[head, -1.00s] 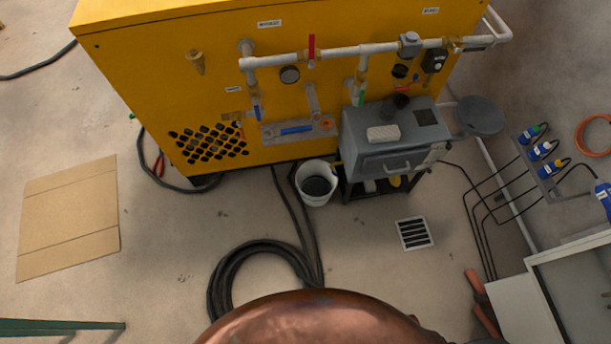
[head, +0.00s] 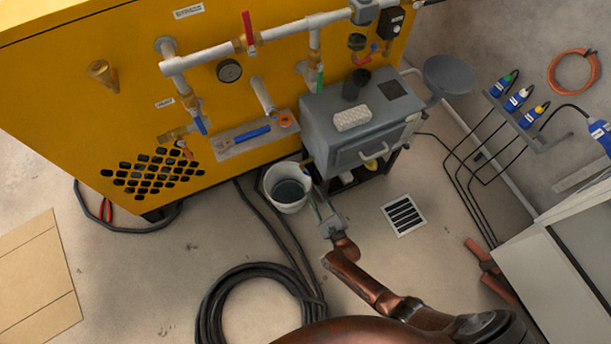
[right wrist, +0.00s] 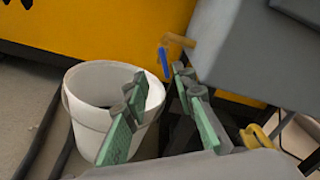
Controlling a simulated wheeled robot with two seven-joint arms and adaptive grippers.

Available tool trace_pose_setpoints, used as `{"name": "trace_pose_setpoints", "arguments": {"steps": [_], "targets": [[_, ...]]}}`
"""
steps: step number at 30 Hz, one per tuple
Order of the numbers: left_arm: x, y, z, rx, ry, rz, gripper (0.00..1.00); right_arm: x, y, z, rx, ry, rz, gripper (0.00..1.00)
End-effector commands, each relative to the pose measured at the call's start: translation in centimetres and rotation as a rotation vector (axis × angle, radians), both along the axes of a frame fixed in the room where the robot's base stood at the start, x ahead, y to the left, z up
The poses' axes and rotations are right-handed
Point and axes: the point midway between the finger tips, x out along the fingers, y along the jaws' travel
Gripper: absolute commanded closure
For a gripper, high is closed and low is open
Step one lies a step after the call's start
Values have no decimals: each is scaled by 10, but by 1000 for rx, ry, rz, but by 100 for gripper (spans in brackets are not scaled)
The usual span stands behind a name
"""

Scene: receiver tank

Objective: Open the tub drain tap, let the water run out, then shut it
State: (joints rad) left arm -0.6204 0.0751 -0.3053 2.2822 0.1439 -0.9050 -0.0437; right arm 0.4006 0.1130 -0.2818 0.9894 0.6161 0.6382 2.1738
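The tub drain tap (right wrist: 178,40) is a small brass tap on the left side of the grey tub (right wrist: 230,60). Its blue lever (right wrist: 163,62) points down in the right wrist view. A white bucket (head: 287,200) with dark contents stands at the tub's left; it also shows in the right wrist view (right wrist: 90,110). My right gripper (right wrist: 157,82), with green finger pads, is open and empty. Its fingertips are apart from the tap, short of the lever and next to the bucket's rim. In the head view my right gripper (head: 321,207) is right of the bucket. My left gripper is out of view.
The yellow machine (head: 90,80) with pipes and a red-handled valve (head: 248,28) stands behind. Black hose (head: 230,285) lies coiled left of my arm. A floor grate (head: 404,214) is to the right. A pale cabinet (head: 545,270) stands at lower right.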

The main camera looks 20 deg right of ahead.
Motion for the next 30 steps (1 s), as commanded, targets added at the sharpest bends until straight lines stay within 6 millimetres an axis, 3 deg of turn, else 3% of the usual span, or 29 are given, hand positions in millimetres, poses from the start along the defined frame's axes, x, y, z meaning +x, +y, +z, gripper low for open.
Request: {"name": "trace_pose_setpoints", "arguments": {"steps": [16,30], "targets": [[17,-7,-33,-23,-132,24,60,71,0,2,33,-17,-9,75],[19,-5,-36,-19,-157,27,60,81,1,5,32,-18,-9,79]]}}
